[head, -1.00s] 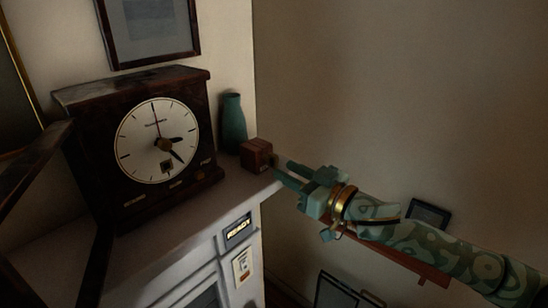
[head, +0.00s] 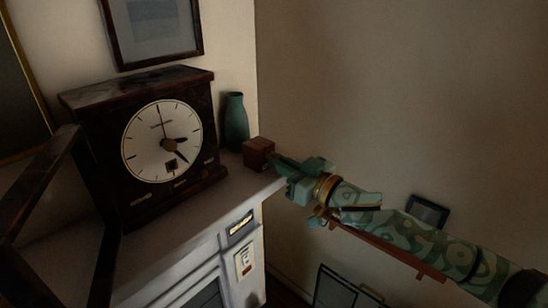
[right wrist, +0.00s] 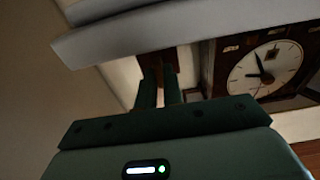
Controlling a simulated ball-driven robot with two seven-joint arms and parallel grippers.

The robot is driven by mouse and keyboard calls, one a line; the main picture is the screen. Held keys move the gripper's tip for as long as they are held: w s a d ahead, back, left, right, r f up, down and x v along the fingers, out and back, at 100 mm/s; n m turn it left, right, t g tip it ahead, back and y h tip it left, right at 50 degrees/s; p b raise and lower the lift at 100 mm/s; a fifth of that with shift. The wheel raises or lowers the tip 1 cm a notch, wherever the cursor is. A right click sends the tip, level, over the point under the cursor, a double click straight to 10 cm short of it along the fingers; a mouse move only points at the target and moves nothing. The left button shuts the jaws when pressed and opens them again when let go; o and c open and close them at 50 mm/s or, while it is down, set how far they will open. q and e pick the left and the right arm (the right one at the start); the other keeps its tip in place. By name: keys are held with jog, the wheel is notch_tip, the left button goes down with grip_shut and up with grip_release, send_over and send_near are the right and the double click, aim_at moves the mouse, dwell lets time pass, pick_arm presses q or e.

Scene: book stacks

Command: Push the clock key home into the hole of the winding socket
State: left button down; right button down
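The dark wooden clock (head: 143,147) stands on the pale mantel shelf. Its white face (head: 148,141) carries a small dark square fitting (head: 171,165) below the centre, which looks like the winding socket. I cannot make out the clock key. A small red-brown block (head: 258,152) sits at the shelf's right end. My right gripper (head: 279,163) is at the block's right side, fingers pointing at it. In the right wrist view its two green fingers (right wrist: 160,92) stand apart, with the block just beyond. My left gripper is not in view.
A green vase (head: 235,122) stands between clock and block. A dark open frame (head: 45,190), perhaps the clock's door, juts out at the left. The shelf's pale front edge (head: 215,228) runs below my right gripper.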

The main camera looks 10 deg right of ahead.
jog(key=p+v, duration=0.1)
jog(key=v, duration=0.6)
jog(key=shift+s+d, duration=0.25)
jog(key=shift+d, duration=0.1)
dwell(0.8)
